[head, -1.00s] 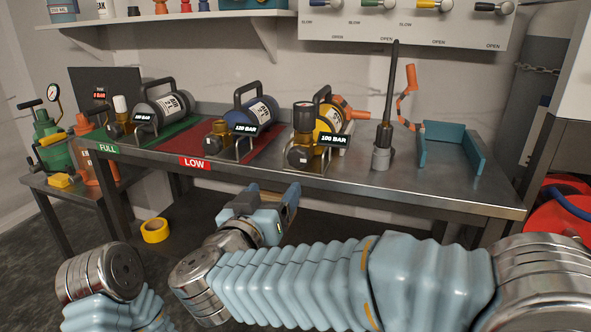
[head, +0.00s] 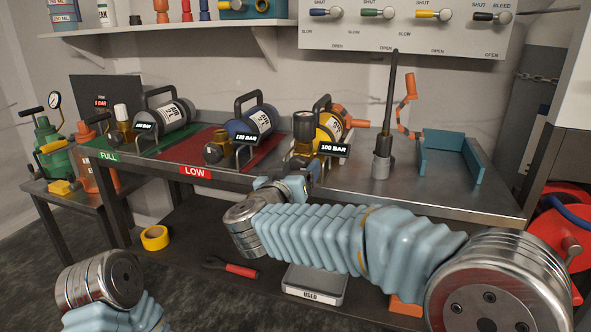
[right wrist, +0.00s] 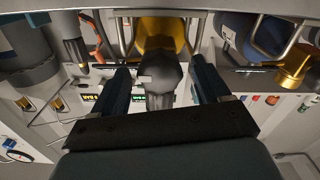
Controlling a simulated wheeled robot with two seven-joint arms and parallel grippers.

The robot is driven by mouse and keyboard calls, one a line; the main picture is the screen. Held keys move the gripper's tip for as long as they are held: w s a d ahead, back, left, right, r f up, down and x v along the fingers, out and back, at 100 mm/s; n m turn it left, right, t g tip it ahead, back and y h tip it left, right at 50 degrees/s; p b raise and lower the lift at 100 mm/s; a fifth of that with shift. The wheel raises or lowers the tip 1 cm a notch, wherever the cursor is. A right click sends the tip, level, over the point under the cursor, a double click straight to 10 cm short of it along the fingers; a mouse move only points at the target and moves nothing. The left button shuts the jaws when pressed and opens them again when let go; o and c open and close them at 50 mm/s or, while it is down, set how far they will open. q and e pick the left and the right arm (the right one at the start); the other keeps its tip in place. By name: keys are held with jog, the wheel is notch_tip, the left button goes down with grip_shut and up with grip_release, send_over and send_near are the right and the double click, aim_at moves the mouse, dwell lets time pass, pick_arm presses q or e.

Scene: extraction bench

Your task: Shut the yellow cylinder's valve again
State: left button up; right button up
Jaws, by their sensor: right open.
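I cannot tell whether the fingers touch the knob. My left gripper is out of view.
The blue cylinder (head: 252,121) with its brass valve stands close on the left, on the red LOW mat. A grey cylinder (head: 168,112) is farther left. A tall dark rod (head: 388,110) and a teal tray (head: 476,162) stand to the right.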

jog(key=c, duration=1.1)
jog(key=shift+o, duration=0.2)
